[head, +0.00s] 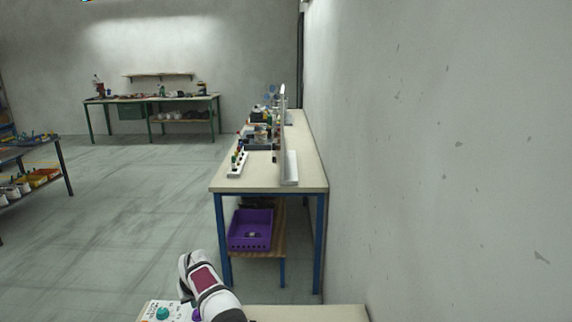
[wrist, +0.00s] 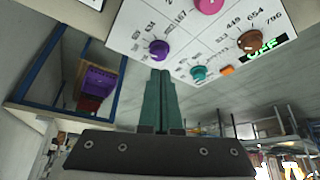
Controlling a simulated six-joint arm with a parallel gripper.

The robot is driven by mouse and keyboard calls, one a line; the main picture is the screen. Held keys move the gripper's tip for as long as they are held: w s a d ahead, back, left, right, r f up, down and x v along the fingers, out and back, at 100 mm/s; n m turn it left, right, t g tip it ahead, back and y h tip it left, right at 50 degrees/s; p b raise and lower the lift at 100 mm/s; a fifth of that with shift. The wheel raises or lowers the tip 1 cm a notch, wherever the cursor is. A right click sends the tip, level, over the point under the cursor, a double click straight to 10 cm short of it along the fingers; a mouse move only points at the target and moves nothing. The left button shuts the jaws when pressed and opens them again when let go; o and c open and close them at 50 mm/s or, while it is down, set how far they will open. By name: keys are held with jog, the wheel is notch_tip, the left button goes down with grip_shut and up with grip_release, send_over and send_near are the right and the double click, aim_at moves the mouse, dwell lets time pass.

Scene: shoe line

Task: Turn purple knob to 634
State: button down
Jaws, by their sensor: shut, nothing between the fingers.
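The purple knob (wrist: 159,48) is on a white panel (wrist: 128,32) with printed numbers around it, at upper centre of the wrist view. In the head view only part of the purple knob (head: 197,315) shows, beside my arm at the bottom edge. My gripper (wrist: 160,73) is shut and empty, its green fingers together. Its tips appear just below the purple knob in the wrist view; I cannot tell whether they touch it. The numbers by the knob and its pointer are too small to read surely. The gripper is hidden in the head view.
The panel also carries a pink knob (wrist: 208,4), a teal knob (wrist: 198,72), a brown knob (wrist: 249,41), an orange button (wrist: 227,71) and a green display (wrist: 262,49). A workbench (head: 310,172) with a purple crate (head: 250,230) stands beyond, along the right wall.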

aim_at(198, 314)
jog(key=f, duration=0.4)
jog(key=w+d+f, duration=0.1)
jog(key=f, duration=0.1)
jog(key=shift+d+f, duration=0.1)
jog(key=shift+f, duration=0.1)
dwell(0.4)
jog(key=shift+w+a, duration=0.15)
jog(key=shift+a, duration=0.05)
